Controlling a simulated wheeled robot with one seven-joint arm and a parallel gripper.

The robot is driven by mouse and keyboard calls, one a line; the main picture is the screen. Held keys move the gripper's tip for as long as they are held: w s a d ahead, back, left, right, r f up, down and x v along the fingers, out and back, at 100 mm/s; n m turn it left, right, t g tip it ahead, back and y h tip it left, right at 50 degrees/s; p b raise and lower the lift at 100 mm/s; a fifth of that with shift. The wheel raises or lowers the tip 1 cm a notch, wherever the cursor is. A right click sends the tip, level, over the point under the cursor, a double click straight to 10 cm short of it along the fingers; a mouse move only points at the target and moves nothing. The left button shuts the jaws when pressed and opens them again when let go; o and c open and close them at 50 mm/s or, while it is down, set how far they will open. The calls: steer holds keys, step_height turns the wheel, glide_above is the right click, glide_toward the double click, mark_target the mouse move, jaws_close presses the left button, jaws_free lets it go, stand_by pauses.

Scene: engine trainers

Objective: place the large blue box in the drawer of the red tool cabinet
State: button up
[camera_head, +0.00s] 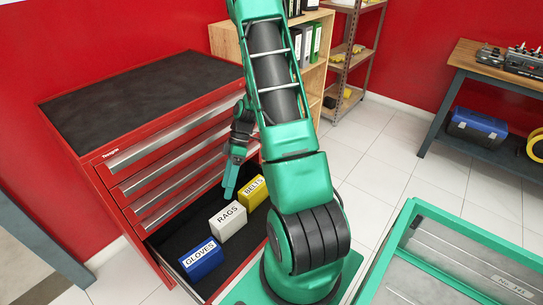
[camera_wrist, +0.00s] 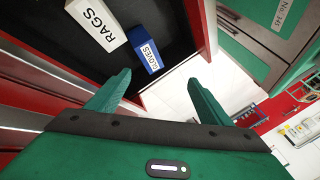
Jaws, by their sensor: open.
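The red tool cabinet (camera_head: 120,180) stands at the left with its bottom drawer (camera_head: 172,238) pulled out. A blue box (camera_head: 203,261) labelled GLOVES rests in the drawer at its near end. It also shows in the wrist view (camera_wrist: 150,56), beyond my fingers. My gripper (camera_head: 230,182) hangs over the drawer, closer to the white box than to the blue one in the head view. In the wrist view my gripper (camera_wrist: 159,78) has its fingers spread, with nothing between them.
A white box (camera_head: 228,221) labelled RAGS and a yellow box (camera_head: 253,193) labelled BELTS share the drawer. A blue toolbox (camera_head: 476,131) sits on the lower shelf of a workbench (camera_head: 500,75). A green-framed table (camera_head: 400,245) stands at the right. Tiled floor (camera_head: 385,150) is clear between.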

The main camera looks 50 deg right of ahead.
steer(key=s+r+m+h, duration=0.3)
steer(key=r+m, duration=0.1)
steer(key=r, duration=0.6)
steer(key=s+a+r+m+t+h, duration=0.1)
steer(key=s+r+m+h, duration=0.2)
steer(key=s+r+m, duration=0.9)
steer(key=s+r, duration=0.3)
steer(key=s, duration=0.3)
steer(key=shift+a+h, duration=0.2)
steer(key=shift+h, duration=0.1)
steer(key=shift+w+f, duration=0.2)
steer(key=shift+w, duration=0.4)
